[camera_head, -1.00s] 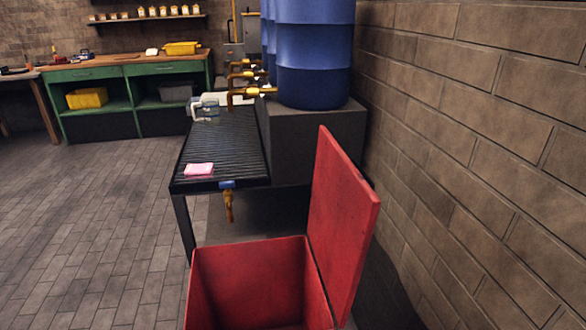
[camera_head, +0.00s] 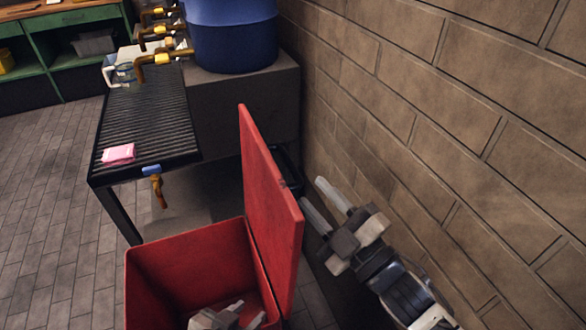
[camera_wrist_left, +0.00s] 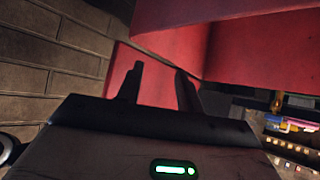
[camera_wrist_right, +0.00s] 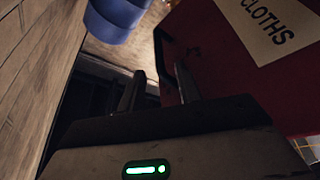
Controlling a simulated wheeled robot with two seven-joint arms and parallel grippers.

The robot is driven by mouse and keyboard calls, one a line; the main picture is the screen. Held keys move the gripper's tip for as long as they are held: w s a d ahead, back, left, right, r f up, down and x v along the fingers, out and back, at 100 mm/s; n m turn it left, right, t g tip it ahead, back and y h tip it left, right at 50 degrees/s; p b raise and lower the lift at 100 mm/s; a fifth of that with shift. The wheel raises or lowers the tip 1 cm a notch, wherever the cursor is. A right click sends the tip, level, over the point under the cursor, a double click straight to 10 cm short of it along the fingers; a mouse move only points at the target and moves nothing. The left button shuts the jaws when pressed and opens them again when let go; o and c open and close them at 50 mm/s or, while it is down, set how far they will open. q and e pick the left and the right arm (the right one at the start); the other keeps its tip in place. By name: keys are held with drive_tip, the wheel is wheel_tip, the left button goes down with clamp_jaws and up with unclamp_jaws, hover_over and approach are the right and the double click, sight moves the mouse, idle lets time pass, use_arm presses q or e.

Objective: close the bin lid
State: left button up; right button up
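The red bin (camera_head: 190,262) stands at the bottom of the head view. Its red lid (camera_head: 270,205) is open, standing nearly upright on the bin's right side. My right gripper (camera_head: 311,190) is open and empty in the gap between the lid and the brick wall, with its fingers close to the lid's back. The right wrist view shows a red panel (camera_wrist_right: 200,45) beside its open fingers, with a "CLOTHS" label (camera_wrist_right: 275,27). My left gripper (camera_head: 249,311) is open over the bin's mouth, low in the head view. Red surfaces fill much of the left wrist view.
A brick wall (camera_head: 430,110) runs close along the right. A ribbed black bench (camera_head: 150,115) with a pink cloth (camera_head: 118,154) and a tap (camera_head: 155,184) stands behind the bin. A blue barrel (camera_head: 232,35) is further back. Open floor (camera_head: 50,230) lies left.

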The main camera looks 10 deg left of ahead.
sight(293, 167)
drive_tip(key=b+x, duration=0.1)
drive_tip(key=x, duration=0.6)
drive_tip(key=shift+w+a, duration=0.1)
drive_tip(key=shift+w, duration=0.1)
clamp_jaws()
